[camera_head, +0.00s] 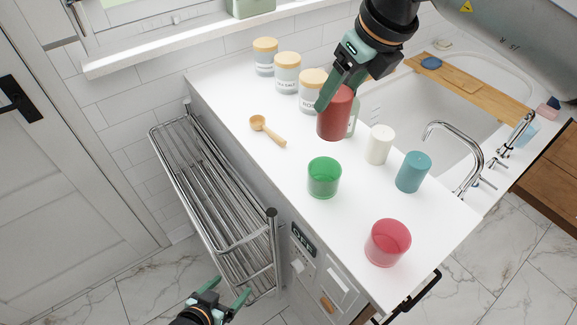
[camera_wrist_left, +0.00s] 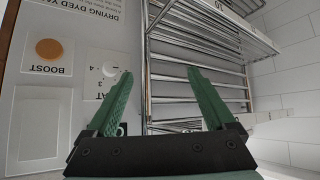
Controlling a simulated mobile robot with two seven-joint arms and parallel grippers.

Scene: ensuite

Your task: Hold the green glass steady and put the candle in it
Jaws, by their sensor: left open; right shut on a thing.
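The green glass (camera_head: 324,178) stands upright on the white counter and looks empty. My right gripper (camera_head: 338,92) is shut on a red candle (camera_head: 334,117) and holds it up, behind and slightly right of the green glass in the picture. My left gripper (camera_head: 226,292) is open and empty, low in front of the counter near the metal rack. In the left wrist view its two green fingers (camera_wrist_left: 158,85) are spread with nothing between them. A white candle (camera_head: 379,145) and a teal candle (camera_head: 413,172) stand to the right of the glass. A red glass (camera_head: 387,243) stands near the front edge.
A wooden scoop (camera_head: 266,129) lies left of the glass. Jars with wooden lids (camera_head: 287,73) line the back. A sink (camera_head: 433,110) with a chrome tap (camera_head: 455,150) is at the right. A metal drying rack (camera_head: 217,190) stands at the counter's left side.

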